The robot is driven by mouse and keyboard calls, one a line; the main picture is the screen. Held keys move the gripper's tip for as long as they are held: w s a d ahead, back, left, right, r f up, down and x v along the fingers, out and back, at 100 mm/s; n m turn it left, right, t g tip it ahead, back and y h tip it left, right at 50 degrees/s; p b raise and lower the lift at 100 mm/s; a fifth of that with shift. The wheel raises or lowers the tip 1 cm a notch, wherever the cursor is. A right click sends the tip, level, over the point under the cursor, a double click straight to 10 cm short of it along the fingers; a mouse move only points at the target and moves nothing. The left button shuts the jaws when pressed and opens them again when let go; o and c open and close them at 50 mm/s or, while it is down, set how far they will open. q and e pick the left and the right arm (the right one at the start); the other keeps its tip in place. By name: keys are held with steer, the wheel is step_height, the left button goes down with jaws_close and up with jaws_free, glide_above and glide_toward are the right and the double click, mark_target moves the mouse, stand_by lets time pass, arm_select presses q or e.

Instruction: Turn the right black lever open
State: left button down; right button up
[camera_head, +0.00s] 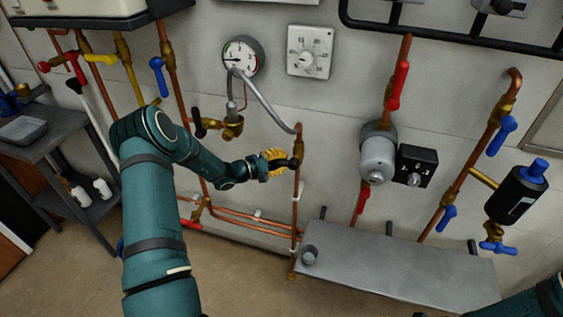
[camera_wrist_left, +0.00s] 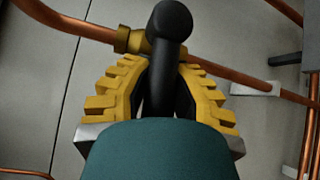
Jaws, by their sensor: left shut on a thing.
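The right black lever (camera_head: 291,162) sits on a brass valve (camera_head: 299,146) on a copper pipe, below the end of the grey hose. My left gripper (camera_head: 279,161) is at this lever, its yellow fingers around it. In the left wrist view the black lever (camera_wrist_left: 172,32) points toward the camera, with the brass valve (camera_wrist_left: 130,40) just behind it. The two toothed yellow fingers of my left gripper (camera_wrist_left: 158,85) are shut on the lever, one on each side. The left black lever (camera_head: 198,123) is on another brass valve, apart from the gripper. My right gripper is outside the views.
A pressure gauge (camera_head: 242,56) and a white thermostat dial (camera_head: 310,51) are on the wall above. A grey pump (camera_head: 378,155) is to the right. A low grey bench (camera_head: 400,272) stands below, with a small cup (camera_head: 309,255) on it. A dark shelf stands at the left.

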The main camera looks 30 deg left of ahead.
arm_select(q)
steer(key=d+f+n+t+y+b, duration=0.2)
steer(key=n+t+y, duration=0.3)
steer(key=n, duration=0.6)
steer(key=d+f+n+t+y+b, duration=0.2)
steer(key=n+t+y+b, duration=0.2)
steer(key=n+t, duration=0.3)
steer(key=shift+w+d+f+n+y, duration=0.15)
steer(key=shift+w+d+n+y, duration=0.35)
steer(key=shift+n, duration=1.8)
steer(key=shift+a+y, duration=0.1)
steer(key=shift+y, duration=0.2)
steer(key=c, duration=0.8)
jaws_free()
steer(key=v, duration=1.2)
steer(key=shift+a, duration=0.1)
